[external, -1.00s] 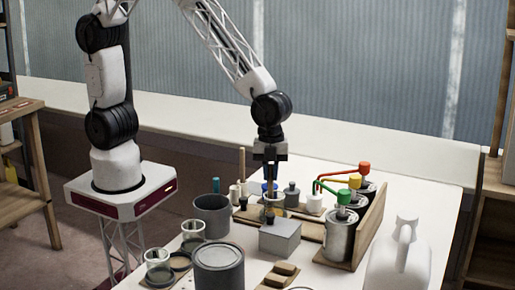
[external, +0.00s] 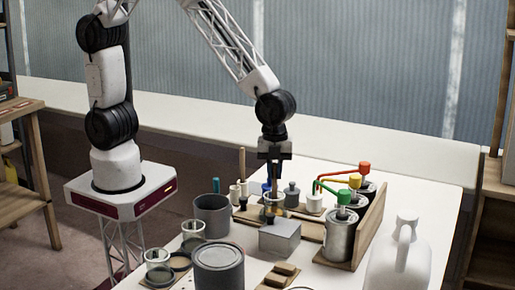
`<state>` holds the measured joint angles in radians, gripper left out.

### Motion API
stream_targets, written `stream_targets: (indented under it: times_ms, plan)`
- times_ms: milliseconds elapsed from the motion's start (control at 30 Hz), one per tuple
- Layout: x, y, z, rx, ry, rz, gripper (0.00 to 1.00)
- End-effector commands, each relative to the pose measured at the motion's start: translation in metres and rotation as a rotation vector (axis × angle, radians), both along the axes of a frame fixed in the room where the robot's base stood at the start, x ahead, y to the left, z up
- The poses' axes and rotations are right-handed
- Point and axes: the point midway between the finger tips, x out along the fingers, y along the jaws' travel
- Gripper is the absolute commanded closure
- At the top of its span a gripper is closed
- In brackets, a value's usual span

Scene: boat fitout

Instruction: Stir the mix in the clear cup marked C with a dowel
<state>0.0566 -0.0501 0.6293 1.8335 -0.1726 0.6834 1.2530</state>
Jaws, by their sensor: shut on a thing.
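My gripper (external: 274,178) points straight down over a clear cup (external: 276,207) in the middle of the table. It is shut on a thin thing, apparently a dowel, mostly hidden by the dark fingers; its lower end seems to be inside the cup. The grey box in front hides part of the cup. Another wooden dowel (external: 242,163) stands upright to the left. Two more clear cups (external: 193,231) (external: 158,262) stand at the front left. I cannot read a letter on any cup.
A grey box (external: 280,238) stands just in front of the cup. Dispenser cans (external: 341,237) with coloured levers are to the right, beside a wooden panel. A dark pot (external: 212,212), a large grey can (external: 219,266) and a white jug (external: 400,255) crowd the front.

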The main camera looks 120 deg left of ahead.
Motion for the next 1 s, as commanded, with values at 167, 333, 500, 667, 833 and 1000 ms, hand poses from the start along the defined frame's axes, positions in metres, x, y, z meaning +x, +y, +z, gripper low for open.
stream_targets:
  times_ms: [167, 333, 500, 667, 833, 1000]
  plan:
    - [0.000, 0.000, 0.009, 0.000, 0.000, 0.000, 1.00]
    - [0.000, 0.000, 0.019, 0.000, 0.000, 0.000, 1.00]
    - [0.000, 0.000, 0.029, -0.001, -0.001, 0.000, 1.00]
    - [0.000, 0.000, 0.038, -0.001, -0.001, 0.000, 1.00]
    - [0.000, 0.000, 0.047, -0.001, -0.001, 0.000, 1.00]
    - [0.000, 0.000, 0.057, 0.000, 0.000, 0.000, 1.00]
